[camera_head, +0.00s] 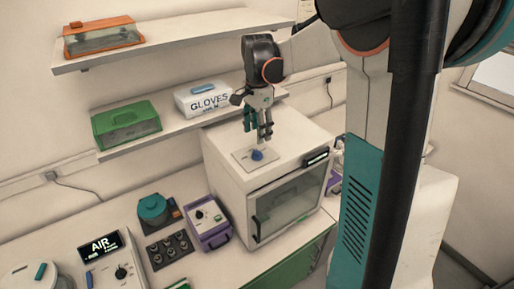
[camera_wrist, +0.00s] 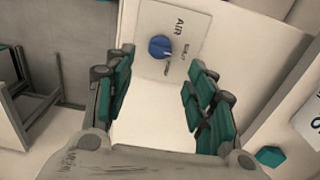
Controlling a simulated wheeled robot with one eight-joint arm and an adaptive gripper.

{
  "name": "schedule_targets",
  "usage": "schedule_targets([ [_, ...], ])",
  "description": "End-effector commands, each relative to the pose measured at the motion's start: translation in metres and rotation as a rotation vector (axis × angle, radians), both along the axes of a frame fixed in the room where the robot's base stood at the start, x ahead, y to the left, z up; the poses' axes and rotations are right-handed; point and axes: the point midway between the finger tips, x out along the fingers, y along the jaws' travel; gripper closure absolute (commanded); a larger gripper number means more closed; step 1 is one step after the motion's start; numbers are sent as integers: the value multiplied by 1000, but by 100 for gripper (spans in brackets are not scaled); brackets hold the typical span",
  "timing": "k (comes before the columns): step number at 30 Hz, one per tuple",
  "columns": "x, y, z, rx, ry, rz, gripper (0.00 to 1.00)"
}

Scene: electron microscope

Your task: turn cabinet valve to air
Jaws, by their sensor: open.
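The cabinet valve is a blue knob (camera_wrist: 160,47) on a pale square plate (camera_wrist: 150,70). The plate reads "AIR" and has a second, smaller label that I cannot read surely. A light mark shows at the knob's lower edge in the wrist view. In the head view the knob (camera_head: 257,155) sits on top of the white cabinet (camera_head: 225,165) with a glass door. My gripper (camera_head: 258,131) hangs just above the knob, fingers pointing down. Its teal-padded fingers are apart, with nothing between them. In the wrist view the knob lies ahead of the gap between the fingers, apart from both.
A gloves box (camera_head: 203,99) and a green box (camera_head: 127,125) stand on the shelf behind; an orange case (camera_head: 103,37) stands higher.

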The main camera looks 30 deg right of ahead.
Motion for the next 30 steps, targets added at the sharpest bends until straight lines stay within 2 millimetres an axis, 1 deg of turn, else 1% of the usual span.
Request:
schedule_targets([
  [1, 1, 0, -11, 0, 0, 0, 50],
  [6, 0, 0, -43, 0, 0, 1, 50],
  [12, 0, 0, -70, 0, 0, 1, 50],
  [18, 0, 0, -80, 0, 0, 1, 50],
  [26, 0, 0, -80, 0, 0, 1, 50],
  [27, 0, 0, -80, 0, 0, 1, 59],
  [29, 0, 0, -80, 0, 0, 1, 72],
  [30, 0, 0, -80, 0, 0, 1, 81],
])
